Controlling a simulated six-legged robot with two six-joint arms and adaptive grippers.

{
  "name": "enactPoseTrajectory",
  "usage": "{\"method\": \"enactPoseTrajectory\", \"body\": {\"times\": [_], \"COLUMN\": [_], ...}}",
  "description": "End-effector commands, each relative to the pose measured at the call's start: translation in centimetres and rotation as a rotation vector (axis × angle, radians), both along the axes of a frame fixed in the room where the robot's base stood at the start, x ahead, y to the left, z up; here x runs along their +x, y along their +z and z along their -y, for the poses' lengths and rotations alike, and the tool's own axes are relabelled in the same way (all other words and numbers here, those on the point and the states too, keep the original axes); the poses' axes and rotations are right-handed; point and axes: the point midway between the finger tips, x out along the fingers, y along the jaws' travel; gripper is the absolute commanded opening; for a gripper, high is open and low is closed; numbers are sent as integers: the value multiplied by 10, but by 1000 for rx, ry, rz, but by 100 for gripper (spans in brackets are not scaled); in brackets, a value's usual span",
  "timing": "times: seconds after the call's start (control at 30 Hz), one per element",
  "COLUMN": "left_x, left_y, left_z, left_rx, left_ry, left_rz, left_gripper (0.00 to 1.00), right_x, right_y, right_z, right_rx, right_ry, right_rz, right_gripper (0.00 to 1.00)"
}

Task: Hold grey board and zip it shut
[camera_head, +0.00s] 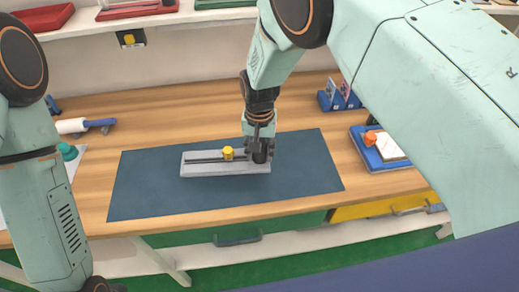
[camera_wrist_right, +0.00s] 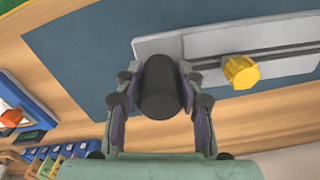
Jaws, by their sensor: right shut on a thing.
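A light grey board (camera_head: 222,169) lies flat on a dark blue mat (camera_head: 150,196). A dark zip track runs lengthwise along it, with a yellow knob (camera_head: 228,153) on the track right of its middle. My right gripper (camera_head: 259,150) is at the board's right end. In the right wrist view its fingers (camera_wrist_right: 158,84) are closed around a dark cylinder (camera_wrist_right: 160,92) at that end. The board (camera_wrist_right: 212,40) and yellow knob (camera_wrist_right: 241,72) show beyond it. Whether the cylinder is fixed to the board is hidden. My left arm is at the left; its gripper is out of view.
A blue tray (camera_head: 372,160) with an orange item stands on the wooden table at the right. A blue rack (camera_head: 338,99) is behind it. A white roller with a blue handle (camera_head: 98,123) lies at the left. The mat around the board is clear.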

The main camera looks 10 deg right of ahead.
Motion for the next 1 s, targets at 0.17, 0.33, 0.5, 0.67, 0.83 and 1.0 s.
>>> {"method": "enactPoseTrajectory", "body": {"times": [0.17,0.33,0.5,0.67,0.83,1.0], "left_x": [0,0,0,0,0,0], "left_y": [-4,-8,-11,-14,-18,-21], "left_z": [0,0,0,0,0,0], "left_rx": [0,0,0,0,0,0], "left_ry": [0,0,0,0,0,0], "left_rz": [0,0,0,0,0,0], "left_gripper": [40,40,40,40,40,40], "right_x": [1,1,1,1,1,1], "right_y": [-5,-9,-13,-17,-22,-26], "right_z": [0,0,0,0,0,0], "right_rx": [0,0,0,0,0,0], "right_ry": [-1,-1,-1,-1,-1,-1], "right_rz": [2,2,2,2,2,2], "right_gripper": [0,0,0,0,0,0]}}
